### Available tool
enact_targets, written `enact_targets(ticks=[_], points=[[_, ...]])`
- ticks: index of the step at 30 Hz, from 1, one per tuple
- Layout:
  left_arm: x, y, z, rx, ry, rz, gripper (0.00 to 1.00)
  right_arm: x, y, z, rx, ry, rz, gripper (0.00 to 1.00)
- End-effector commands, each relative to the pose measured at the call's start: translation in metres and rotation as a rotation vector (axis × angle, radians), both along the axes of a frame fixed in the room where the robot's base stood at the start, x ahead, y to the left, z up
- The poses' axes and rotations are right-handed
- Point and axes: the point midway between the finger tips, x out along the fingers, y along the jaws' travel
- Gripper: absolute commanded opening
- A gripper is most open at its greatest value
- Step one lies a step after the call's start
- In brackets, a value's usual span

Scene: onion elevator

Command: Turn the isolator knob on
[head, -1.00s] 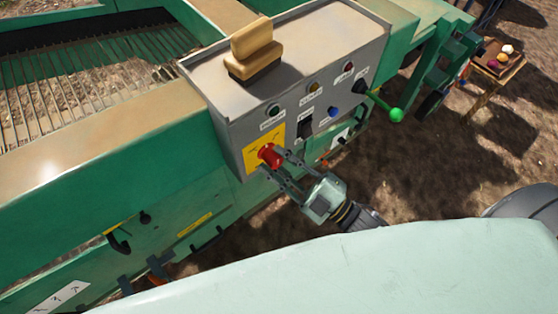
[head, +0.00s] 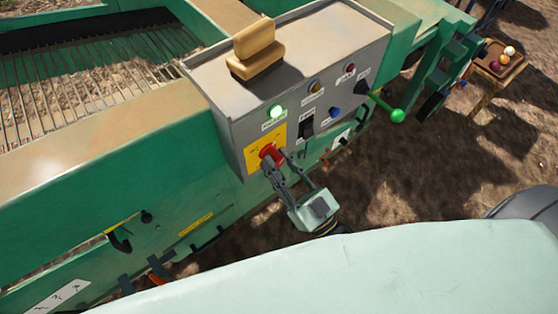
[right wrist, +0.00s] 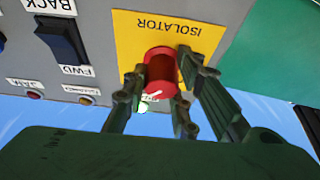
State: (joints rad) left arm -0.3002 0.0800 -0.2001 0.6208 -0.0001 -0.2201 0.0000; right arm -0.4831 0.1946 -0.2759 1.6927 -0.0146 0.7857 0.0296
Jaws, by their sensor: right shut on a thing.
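The red isolator knob (head: 270,155) sits on a yellow plate (head: 256,152) at the lower left of the grey control box (head: 230,120). In the right wrist view the red knob (right wrist: 160,72) is in front of the yellow plate lettered ISOLATOR (right wrist: 205,30). My right gripper (head: 273,163) is shut on the knob, one finger on each side of it; the fingers also show in the right wrist view (right wrist: 161,80). A green lamp (head: 275,111) above the plate is lit. My left gripper is not in view.
A black rocker switch (head: 306,124), a blue button (head: 333,114) and small lamps share the panel. A green-tipped lever (head: 397,116) sticks out at right. A green machine frame (head: 110,170) extends left.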

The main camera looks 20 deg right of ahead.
Motion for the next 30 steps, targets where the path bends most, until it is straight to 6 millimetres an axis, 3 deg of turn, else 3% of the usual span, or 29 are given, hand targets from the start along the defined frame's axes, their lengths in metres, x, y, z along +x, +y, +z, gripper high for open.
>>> enact_targets(ticks=[1, 18, 19, 23, 30], points=[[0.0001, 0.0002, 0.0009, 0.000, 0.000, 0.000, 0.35, 0.0033, -0.0047, 0.0079, 0.020, -0.014, -0.009, 0.00], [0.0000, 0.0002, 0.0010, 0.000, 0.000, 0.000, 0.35, 0.0031, -0.0047, 0.0074, 0.046, -0.005, -0.009, 0.00], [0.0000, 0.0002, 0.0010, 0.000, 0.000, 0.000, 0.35, 0.0031, -0.0047, 0.0074, 0.046, -0.005, -0.009, 0.28], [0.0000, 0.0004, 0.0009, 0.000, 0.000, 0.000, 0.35, 0.0028, -0.0042, 0.0070, 0.046, -0.004, -0.008, 0.39], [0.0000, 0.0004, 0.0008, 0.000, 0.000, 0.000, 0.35, 0.0016, -0.0028, 0.0042, 0.042, 0.002, -0.006, 0.39]])
